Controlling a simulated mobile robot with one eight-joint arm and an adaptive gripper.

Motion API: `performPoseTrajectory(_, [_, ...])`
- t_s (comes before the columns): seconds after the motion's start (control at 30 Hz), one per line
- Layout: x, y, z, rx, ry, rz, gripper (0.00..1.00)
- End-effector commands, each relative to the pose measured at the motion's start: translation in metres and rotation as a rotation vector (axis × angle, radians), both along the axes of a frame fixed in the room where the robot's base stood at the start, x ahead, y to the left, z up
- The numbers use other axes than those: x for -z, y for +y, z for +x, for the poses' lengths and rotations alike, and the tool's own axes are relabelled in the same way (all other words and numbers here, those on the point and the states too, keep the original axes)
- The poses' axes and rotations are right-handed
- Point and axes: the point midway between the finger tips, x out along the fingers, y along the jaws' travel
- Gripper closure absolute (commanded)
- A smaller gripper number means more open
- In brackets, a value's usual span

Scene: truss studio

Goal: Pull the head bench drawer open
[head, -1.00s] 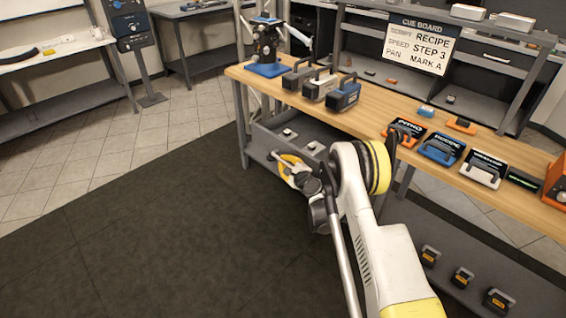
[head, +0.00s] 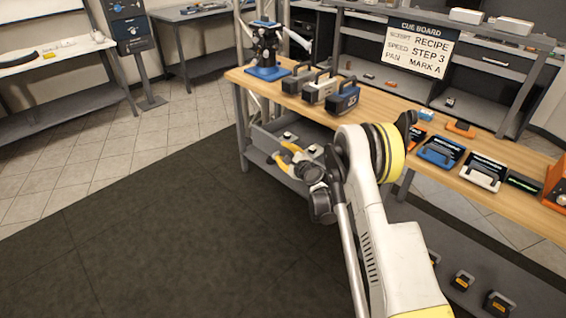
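The wood-topped bench (head: 385,112) runs from the centre to the right. Under its left end is a grey drawer (head: 262,139), and small pale items show inside it from above. How far it stands out from the bench is hard to judge. My gripper (head: 279,157), with yellow parts, is at the drawer's front side, low below the bench top. The handle is not clearly visible, and my wrist covers the right part of the drawer. I cannot tell whether the fingers touch or hold anything.
Grey, white and blue cases (head: 343,98) and a blue-based stand (head: 267,72) are on the bench top. Tool blocks (head: 440,150) lie further right. A cue board (head: 418,48) stands behind. A lower shelf (head: 470,255) holds small dark blocks. The dark floor mat (head: 150,235) is clear.

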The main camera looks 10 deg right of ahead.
Motion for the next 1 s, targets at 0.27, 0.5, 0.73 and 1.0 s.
performPoseTrajectory(0.27, [-0.034,0.0,0.0,-0.001,0.001,0.0,0.66])
performPoseTrajectory(0.5, [-0.036,0.0,0.0,-0.001,0.001,0.0,0.66])
performPoseTrajectory(0.73, [-0.055,0.004,-0.004,-0.023,0.003,-0.055,0.66])
performPoseTrajectory(1.0, [-0.158,0.023,-0.06,-0.181,0.019,-0.44,0.66])
